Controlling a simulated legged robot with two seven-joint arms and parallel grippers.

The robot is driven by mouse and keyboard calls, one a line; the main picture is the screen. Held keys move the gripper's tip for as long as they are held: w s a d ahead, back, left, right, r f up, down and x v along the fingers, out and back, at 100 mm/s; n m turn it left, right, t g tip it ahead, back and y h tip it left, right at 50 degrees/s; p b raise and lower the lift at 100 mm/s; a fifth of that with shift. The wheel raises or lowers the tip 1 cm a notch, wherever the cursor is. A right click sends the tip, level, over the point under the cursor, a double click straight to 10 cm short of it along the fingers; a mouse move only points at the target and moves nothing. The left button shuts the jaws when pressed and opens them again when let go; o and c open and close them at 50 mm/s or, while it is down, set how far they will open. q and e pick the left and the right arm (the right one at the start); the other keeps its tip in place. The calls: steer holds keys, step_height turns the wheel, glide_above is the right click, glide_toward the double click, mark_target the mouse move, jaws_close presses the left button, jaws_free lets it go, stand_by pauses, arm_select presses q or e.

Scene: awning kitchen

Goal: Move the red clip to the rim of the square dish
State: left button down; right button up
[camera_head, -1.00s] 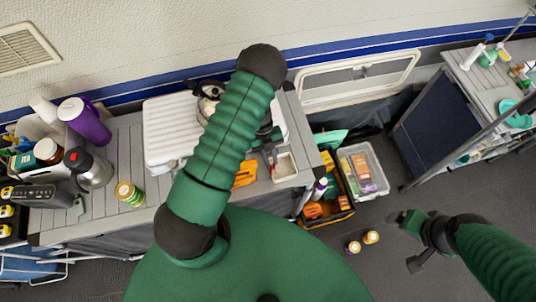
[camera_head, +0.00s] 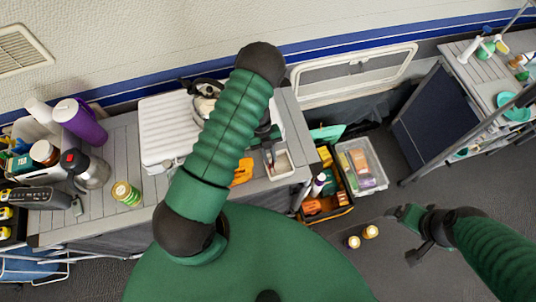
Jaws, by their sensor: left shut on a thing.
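The square dish (camera_head: 281,165) is small and pale and sits near the right end of the grey counter. My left gripper (camera_head: 269,154) points down at the dish's left side, partly hidden behind my green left arm. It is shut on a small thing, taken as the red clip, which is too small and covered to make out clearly. I cannot tell whether it touches the dish's rim. My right gripper (camera_head: 408,235) hangs over the floor at the right, away from the dish; its jaw state is unclear.
A white ribbed case (camera_head: 165,130) and an orange object (camera_head: 242,172) lie left of the dish. Crates (camera_head: 362,166) and two jars (camera_head: 362,237) are on the floor.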

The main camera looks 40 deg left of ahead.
arm_select(q)
steer(key=shift+s+a+f, duration=0.1)
steer(key=shift+a+f, duration=0.05)
steer(key=shift+a, duration=0.7)
steer(key=shift+a+f+b, duration=0.15)
steer(key=shift+f+b, duration=0.15)
steer(key=shift+a+f+b, duration=0.1)
steer(key=shift+f+b, duration=0.25)
steer(key=shift+f, duration=0.25)
arm_select(e)
steer(key=shift+s+a+f, duration=0.1)
steer(key=shift+a+f, duration=0.35)
steer(key=shift+f, duration=0.15)
arm_select(q)
steer(key=shift+a, duration=0.1)
arm_select(e)
steer(key=shift+a, duration=0.15)
